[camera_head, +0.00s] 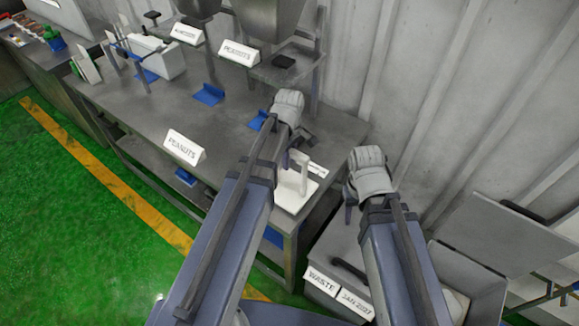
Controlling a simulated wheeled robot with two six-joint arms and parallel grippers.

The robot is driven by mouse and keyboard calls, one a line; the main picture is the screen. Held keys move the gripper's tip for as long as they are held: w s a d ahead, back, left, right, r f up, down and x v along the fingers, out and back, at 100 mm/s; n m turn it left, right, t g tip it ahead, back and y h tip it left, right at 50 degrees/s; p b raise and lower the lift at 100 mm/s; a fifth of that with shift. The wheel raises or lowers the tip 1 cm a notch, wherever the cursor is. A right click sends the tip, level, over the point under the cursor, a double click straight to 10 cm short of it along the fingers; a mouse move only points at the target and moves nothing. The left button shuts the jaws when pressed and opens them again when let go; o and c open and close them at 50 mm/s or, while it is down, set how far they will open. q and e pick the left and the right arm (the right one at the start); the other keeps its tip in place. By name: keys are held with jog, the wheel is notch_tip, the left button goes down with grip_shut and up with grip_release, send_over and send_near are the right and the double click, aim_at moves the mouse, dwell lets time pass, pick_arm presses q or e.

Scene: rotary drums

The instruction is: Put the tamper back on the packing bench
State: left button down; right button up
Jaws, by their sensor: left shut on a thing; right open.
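My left gripper (303,137) is over the right end of the grey packing bench (232,135). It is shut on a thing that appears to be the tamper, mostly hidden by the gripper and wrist. A white upright piece (300,160) shows just below the fingers, above a white plate (292,196) at the bench's near right corner. I cannot tell whether this upright piece is part of the tamper or touches the plate. My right gripper (350,194) is open and empty, right of the bench and above the waste bin's grey lid.
A PEANUTS sign (184,148) stands at the bench's front edge. Blue pieces (208,95) lie on the bench top. Hoppers with signs (237,52) stand behind. The WASTE bin (322,281) is at the lower right. The bench's middle is largely clear.

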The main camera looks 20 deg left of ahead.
pick_arm(q)
notch_tip(320, 180, down, 2)
jog(key=shift+b, duration=0.45)
pick_arm(e)
jog(key=shift+f, duration=0.95)
pick_arm(q)
jog(key=shift+f, duration=0.1)
jog(key=c, duration=0.6)
grip_release()
pick_arm(e)
jog(key=shift+f, duration=0.15)
